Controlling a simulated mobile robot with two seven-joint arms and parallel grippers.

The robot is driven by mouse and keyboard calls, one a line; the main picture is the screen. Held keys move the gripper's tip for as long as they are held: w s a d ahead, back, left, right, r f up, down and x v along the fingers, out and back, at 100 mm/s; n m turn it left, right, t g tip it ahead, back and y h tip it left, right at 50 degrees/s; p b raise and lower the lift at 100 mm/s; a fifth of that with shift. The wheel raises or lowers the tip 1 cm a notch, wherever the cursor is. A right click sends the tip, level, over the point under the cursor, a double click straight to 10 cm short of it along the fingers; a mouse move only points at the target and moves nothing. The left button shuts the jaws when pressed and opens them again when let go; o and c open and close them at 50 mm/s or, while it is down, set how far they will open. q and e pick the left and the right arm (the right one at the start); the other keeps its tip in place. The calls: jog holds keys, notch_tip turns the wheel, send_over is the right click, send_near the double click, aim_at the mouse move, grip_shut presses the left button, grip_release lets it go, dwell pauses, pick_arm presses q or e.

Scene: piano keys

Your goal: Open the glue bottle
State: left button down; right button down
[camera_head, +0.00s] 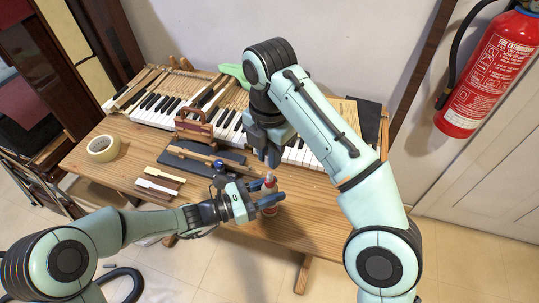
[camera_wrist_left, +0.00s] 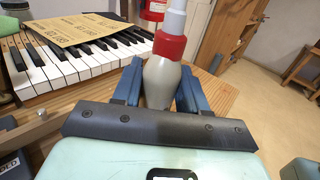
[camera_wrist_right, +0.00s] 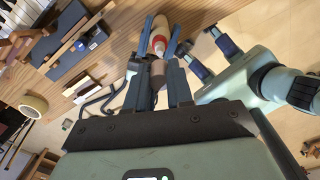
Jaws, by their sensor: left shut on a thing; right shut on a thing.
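The glue bottle (camera_head: 270,210) has a pale body, a red collar and a light nozzle. My left gripper (camera_head: 262,197) is shut on its body, holding it near the table's front edge. In the left wrist view the bottle (camera_wrist_left: 162,80) stands between the fingers, collar up. My right gripper (camera_head: 270,160) points down just above the bottle. In the right wrist view its fingers are shut on a small brownish cylinder (camera_wrist_right: 157,70), seemingly the cap. The bottle's nozzle and red collar (camera_wrist_right: 158,43) show beyond it. I cannot tell whether the two touch.
A piano keyboard (camera_head: 155,105) lies along the back of the wooden table (camera_head: 110,172). A tape roll (camera_head: 103,148), a wooden tool (camera_head: 195,125) and a dark board with wooden strips (camera_head: 190,160) lie left of my grippers. A red fire extinguisher (camera_head: 490,75) hangs at the right.

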pick_arm(q)
jog(key=c, duration=0.5)
grip_release()
jog(key=p+v, duration=0.1)
jog(key=v, duration=1.1)
